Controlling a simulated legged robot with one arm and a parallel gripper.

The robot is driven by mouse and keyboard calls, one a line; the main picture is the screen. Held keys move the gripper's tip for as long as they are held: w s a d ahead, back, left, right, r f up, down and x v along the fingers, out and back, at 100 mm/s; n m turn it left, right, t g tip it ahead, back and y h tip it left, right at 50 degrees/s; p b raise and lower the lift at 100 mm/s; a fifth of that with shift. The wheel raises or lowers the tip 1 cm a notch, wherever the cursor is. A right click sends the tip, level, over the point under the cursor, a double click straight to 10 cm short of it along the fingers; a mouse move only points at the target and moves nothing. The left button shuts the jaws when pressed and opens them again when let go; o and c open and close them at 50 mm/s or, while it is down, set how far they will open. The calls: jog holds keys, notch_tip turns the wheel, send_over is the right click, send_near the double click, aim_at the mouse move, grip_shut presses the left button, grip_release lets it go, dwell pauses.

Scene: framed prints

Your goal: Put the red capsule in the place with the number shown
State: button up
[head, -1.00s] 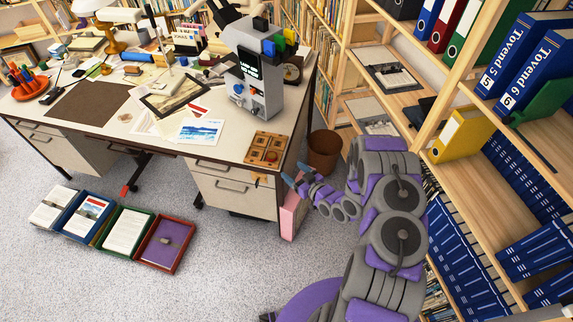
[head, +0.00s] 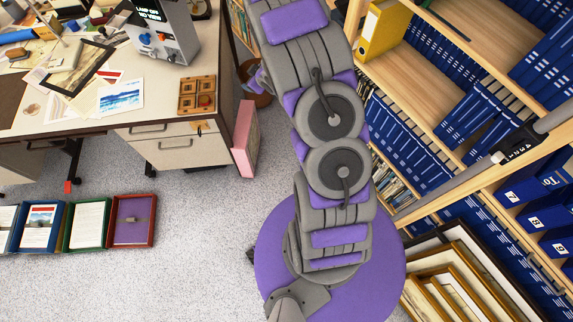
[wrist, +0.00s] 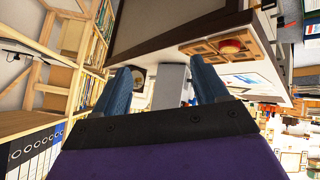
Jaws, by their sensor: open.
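A small red round piece, which looks like the red capsule (wrist: 229,46), sits on the wooden tray (wrist: 195,49) in the wrist view. In the head view the wooden tray (head: 184,104) lies at the desk's front right corner, with a small reddish spot (head: 204,100) in its right part. A grey device (head: 178,47) with a lit text screen (head: 148,9) stands behind it; no number is readable there. My gripper (wrist: 163,82) is open and empty, its two blue fingers apart. It is mostly hidden behind my arm in the head view, off the desk's right side.
The desk (head: 103,118) carries papers and prints. A pink panel (head: 246,139) leans at its right end, near a brown bin (head: 262,98). Shelves with blue binders (head: 409,142) stand right. Framed pictures (head: 455,285) lie lower right. Coloured trays (head: 132,220) rest on the floor left.

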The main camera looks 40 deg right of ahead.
jog(key=s+a+r+m+g+h, duration=0.25)
jog(key=s+r+m+g, duration=0.2)
jog(key=s+r, duration=1.05)
jog(key=s+a+r+g, duration=0.2)
jog(key=s+a+r, duration=0.1)
jog(key=s, duration=0.6)
jog(key=s+a+r+g+y, duration=0.1)
jog(key=s+a+r, duration=0.3)
jog(key=s, duration=0.5)
jog(key=s+a+r+g+y, duration=0.1)
jog(key=s+a+r+g, duration=0.2)
jog(key=s+a, duration=0.4)
jog(key=s+r, duration=0.1)
jog(key=s, duration=0.2)
jog(key=shift+m+g, duration=0.25)
